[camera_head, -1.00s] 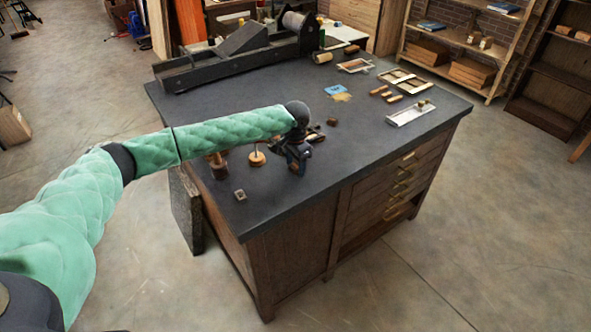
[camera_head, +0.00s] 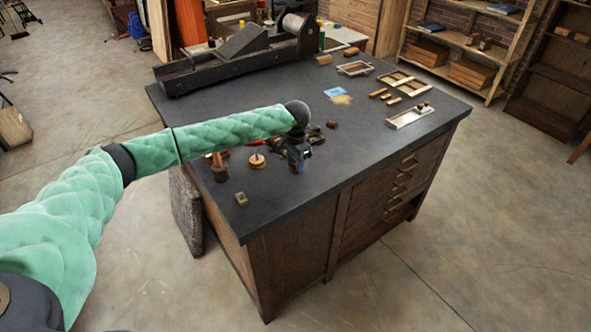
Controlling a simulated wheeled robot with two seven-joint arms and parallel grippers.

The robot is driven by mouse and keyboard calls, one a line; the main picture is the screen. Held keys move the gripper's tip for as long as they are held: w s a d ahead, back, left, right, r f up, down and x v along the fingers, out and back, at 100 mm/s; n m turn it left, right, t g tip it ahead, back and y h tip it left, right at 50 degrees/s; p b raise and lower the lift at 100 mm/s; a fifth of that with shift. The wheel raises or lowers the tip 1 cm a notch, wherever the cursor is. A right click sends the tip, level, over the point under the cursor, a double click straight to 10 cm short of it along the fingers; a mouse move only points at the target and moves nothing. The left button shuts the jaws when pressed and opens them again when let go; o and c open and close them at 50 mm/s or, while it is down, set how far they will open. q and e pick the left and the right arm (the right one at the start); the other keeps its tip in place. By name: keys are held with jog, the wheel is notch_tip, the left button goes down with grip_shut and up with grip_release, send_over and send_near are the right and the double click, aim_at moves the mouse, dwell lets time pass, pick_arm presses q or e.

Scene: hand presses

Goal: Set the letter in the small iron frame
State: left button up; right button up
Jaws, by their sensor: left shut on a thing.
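The small iron frame (camera_head: 240,198) is a little grey square near the left front edge of the dark table. My left gripper (camera_head: 298,165) points down over the table, to the right of the frame and apart from it. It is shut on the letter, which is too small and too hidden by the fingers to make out. My right gripper is not in view.
A round wooden piece with an upright handle (camera_head: 257,160) and a brown wooden tool (camera_head: 219,168) stand left of the gripper. Small dark blocks (camera_head: 331,124) lie behind it. The tabletop in front is clear.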

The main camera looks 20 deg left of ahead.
aim_at(295, 166)
pick_arm(q)
jog(key=shift+r+p, duration=1.45)
jog(key=shift+r, duration=0.35)
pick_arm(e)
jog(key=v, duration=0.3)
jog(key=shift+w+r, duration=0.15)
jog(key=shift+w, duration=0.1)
